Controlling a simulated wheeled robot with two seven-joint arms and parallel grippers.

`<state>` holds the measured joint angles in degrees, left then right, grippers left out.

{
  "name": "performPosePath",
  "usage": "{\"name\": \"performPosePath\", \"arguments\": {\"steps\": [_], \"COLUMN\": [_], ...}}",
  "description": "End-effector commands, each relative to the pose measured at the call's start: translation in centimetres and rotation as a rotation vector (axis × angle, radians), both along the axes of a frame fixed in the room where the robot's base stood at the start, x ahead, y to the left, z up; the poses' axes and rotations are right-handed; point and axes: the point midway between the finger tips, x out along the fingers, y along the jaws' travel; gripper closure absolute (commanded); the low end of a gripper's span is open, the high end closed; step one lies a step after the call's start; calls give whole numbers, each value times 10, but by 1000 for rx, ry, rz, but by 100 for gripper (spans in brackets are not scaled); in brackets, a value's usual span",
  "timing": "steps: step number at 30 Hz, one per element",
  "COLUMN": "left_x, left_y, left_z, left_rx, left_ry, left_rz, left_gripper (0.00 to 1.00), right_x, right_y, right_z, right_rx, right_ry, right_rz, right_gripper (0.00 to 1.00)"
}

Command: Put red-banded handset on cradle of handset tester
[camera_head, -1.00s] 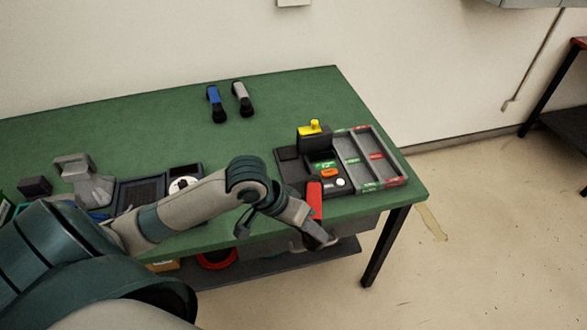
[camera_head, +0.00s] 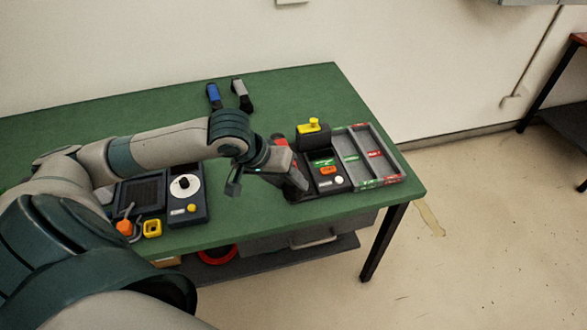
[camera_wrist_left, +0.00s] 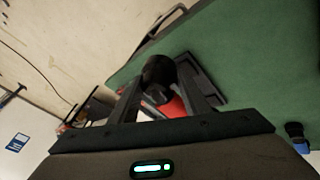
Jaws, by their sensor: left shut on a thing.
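The red-banded handset (camera_head: 280,140) is held in my left gripper (camera_head: 293,172), at the left side of the handset tester. Only a bit of its red and dark body shows past the gripper in the head view. In the left wrist view the black end and red part of the handset (camera_wrist_left: 175,106) lie between the two fingers of the gripper (camera_wrist_left: 178,85). The handset tester (camera_head: 331,180) is dark, with a green display, an orange button and a yellow-topped block. Its left part, with the cradle, is mostly hidden by the gripper. I cannot tell whether the handset touches it.
A grey divided tray (camera_head: 358,175) adjoins the tester on the right. A blue handset (camera_head: 214,96) and a grey handset (camera_head: 241,95) lie at the back of the green table (camera_head: 290,95). A dark device with a white dial (camera_head: 185,187) stands left, under my arm. The table's middle back is clear.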

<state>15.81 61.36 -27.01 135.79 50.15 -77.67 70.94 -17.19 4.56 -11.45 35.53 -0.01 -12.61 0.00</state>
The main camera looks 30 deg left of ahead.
Motion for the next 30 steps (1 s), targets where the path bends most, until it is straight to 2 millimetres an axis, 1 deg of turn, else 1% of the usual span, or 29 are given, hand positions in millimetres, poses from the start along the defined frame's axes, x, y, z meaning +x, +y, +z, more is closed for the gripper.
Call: {"name": "performPosePath", "arguments": {"steps": [4,7,18,21,25,30], "left_x": [9,21,80,92,103,106], "left_y": [4,9,36,41,47,48], "left_z": [-4,-12,-49,-58,-65,-69], "left_rx": [-1,-1,-1,0,0,0], "left_ry": [-1,0,0,-1,-2,-2], "left_rz": [1,2,3,1,0,-1], "left_gripper": [96,96,96,96,96,96], "right_x": [0,0,1,1,1,1], "right_y": [0,0,0,0,0,0], "right_z": [3,7,25,28,31,31], "right_rx": [0,0,0,0,0,0], "right_ry": [0,0,-1,-1,0,0], "right_rz": [0,0,0,0,0,0], "right_gripper": [69,69,69,69,69,69]}}
